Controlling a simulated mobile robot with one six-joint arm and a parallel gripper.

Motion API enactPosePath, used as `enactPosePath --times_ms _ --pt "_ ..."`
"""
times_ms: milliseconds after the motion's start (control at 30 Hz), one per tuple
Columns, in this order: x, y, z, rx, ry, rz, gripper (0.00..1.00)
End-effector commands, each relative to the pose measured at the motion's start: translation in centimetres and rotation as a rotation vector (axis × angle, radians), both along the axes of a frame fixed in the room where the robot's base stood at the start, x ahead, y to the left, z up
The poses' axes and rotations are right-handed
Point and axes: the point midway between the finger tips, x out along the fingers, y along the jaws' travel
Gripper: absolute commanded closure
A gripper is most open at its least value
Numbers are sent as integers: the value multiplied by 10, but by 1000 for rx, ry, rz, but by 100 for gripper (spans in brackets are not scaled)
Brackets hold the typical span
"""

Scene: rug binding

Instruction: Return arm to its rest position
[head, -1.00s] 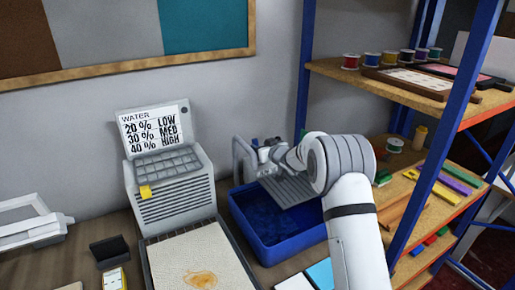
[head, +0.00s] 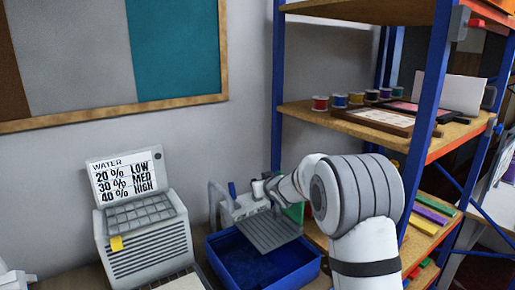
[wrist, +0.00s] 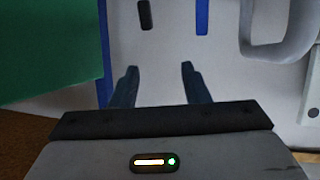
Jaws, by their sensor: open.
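My gripper (wrist: 156,85) shows in the wrist view with its two dark fingers apart and nothing between them. Past the fingers is a pale surface with a black handle (wrist: 145,14) and a blue handle (wrist: 202,16). In the head view my white and grey arm is bent in front of the shelf, its wrist end beside the grey rack (head: 266,231) over the blue basin (head: 245,262). The fingers are hidden there.
A grey machine (head: 150,246) with a WATER card (head: 125,178) stands left of the basin. The blue-posted shelf (head: 429,110) on the right holds several thread spools (head: 356,98) and frames. A green panel (wrist: 50,50) is close at the left in the wrist view.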

Motion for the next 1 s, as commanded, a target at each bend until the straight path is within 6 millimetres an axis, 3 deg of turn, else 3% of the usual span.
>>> enactPosePath --times_ms 33,200,500,700,1000 --pt "-13 -13 12 -16 19 -37 58" --pt "-60 -55 32 -67 111 -151 58" --pt "-168 -111 48 -126 307 -305 58" --pt "-251 -136 46 -145 459 -367 58" --pt "-385 -150 25 -138 702 -398 58"
